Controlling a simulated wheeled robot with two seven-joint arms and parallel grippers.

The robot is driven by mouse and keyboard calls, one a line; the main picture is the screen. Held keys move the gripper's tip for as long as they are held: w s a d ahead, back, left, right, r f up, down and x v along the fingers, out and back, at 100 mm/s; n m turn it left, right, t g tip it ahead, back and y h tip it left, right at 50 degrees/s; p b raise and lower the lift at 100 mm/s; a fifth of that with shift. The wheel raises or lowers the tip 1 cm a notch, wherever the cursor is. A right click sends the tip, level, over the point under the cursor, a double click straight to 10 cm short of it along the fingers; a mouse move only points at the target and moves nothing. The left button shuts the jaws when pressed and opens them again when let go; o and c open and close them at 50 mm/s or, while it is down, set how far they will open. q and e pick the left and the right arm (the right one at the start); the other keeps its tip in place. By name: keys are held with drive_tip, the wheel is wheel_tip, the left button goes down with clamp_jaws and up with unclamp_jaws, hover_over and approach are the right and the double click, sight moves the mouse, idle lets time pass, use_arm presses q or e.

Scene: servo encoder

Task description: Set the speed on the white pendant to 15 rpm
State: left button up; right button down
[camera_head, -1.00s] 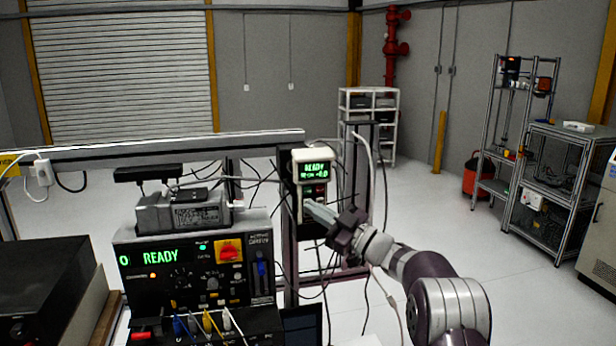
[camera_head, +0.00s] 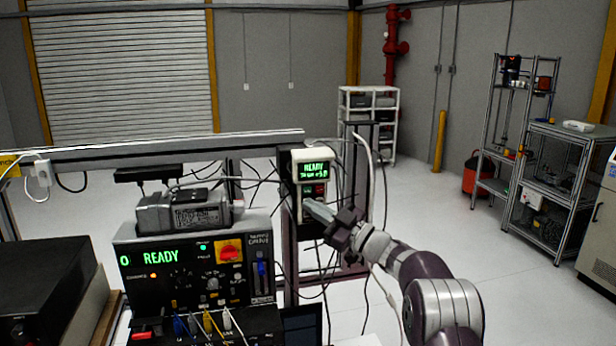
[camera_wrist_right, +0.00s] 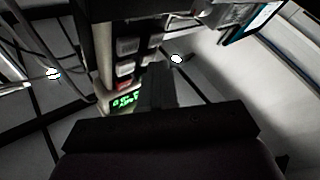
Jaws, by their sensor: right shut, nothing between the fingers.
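The white pendant (camera_head: 312,156) hangs on the dark post at the end of the rail. Its green display reads READY with a smaller line below that ends in what looks like 5.0 or similar; the digits are too small to be sure. My left gripper is not in view.
A control box (camera_head: 195,272) with a green READY display, knobs and cables stands left of the pendant. A grey motor unit (camera_head: 183,212) sits on it. A black box (camera_head: 40,275) is at far left. Cables hang around the post. Open floor lies to the right.

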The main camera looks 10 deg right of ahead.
drive_tip(key=shift+s+b, duration=0.6)
drive_tip(key=shift+b, duration=0.05)
drive_tip(key=s+b, duration=0.4)
drive_tip(key=s, duration=0.2)
drive_tip(key=shift+b, duration=0.3)
